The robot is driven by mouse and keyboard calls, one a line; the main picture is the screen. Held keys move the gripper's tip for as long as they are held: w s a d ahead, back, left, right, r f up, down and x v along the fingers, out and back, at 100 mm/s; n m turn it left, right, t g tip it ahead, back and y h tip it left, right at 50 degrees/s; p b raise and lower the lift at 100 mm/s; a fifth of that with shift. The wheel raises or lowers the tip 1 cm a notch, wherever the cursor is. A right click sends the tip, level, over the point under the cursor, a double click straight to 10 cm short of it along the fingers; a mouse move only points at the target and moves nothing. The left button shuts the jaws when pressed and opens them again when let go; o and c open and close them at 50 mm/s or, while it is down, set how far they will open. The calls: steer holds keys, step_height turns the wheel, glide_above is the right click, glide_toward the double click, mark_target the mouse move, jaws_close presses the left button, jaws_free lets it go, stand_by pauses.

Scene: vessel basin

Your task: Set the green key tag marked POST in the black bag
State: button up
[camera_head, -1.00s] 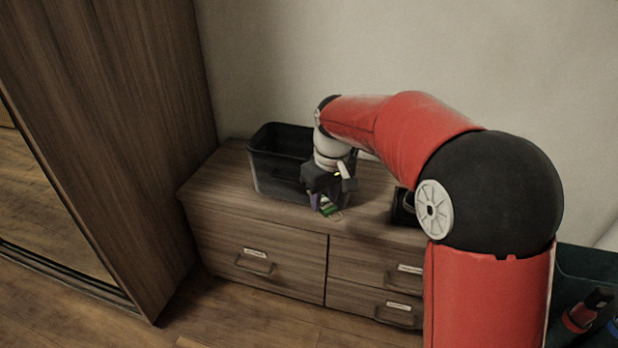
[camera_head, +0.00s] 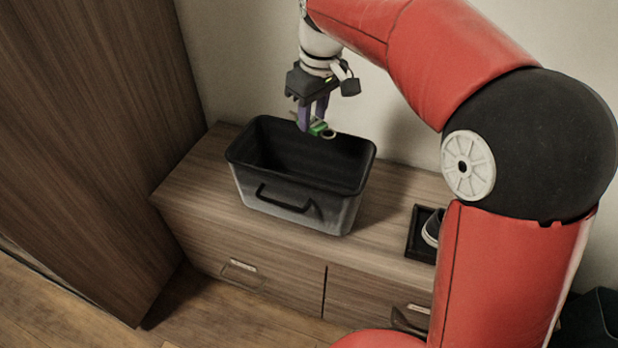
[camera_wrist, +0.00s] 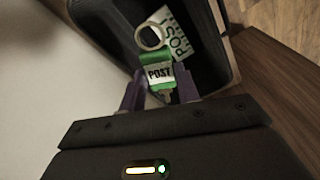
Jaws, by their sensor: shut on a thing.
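The green key tag (camera_head: 317,129) marked POST hangs with its ring from my gripper (camera_head: 312,121), over the back part of the black container's opening. In the wrist view the tag (camera_wrist: 159,73) sits between the purple fingers, its POST lettering facing the camera. My gripper is shut on it. The black bag shows as an open-topped black bin (camera_head: 291,205) with a front handle, upright on the wooden cabinet. Its inside looks empty in the head view. In the wrist view a pale POST plate (camera_wrist: 178,38) shows beyond the ring; I cannot tell what it is attached to.
The wooden cabinet (camera_head: 190,195) has labelled drawers. A black tray (camera_head: 417,232) holding a dark shoe (camera_head: 432,228) lies right of the bin, partly hidden by my arm. A tall wooden wardrobe (camera_head: 90,130) stands at left, and a wall rises behind.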

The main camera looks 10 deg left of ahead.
step_height(320, 180, down, 19)
steer(key=shift+s+f+b, duration=0.1)
steer(key=shift+f+b, duration=0.1)
steer(key=shift+b, duration=0.65)
steer(key=shift+f+b, duration=0.4)
steer(key=shift+f, duration=0.1)
steer(key=shift+f, duration=0.1)
steer(key=o, duration=1)
steer(key=shift+o, duration=0.2)
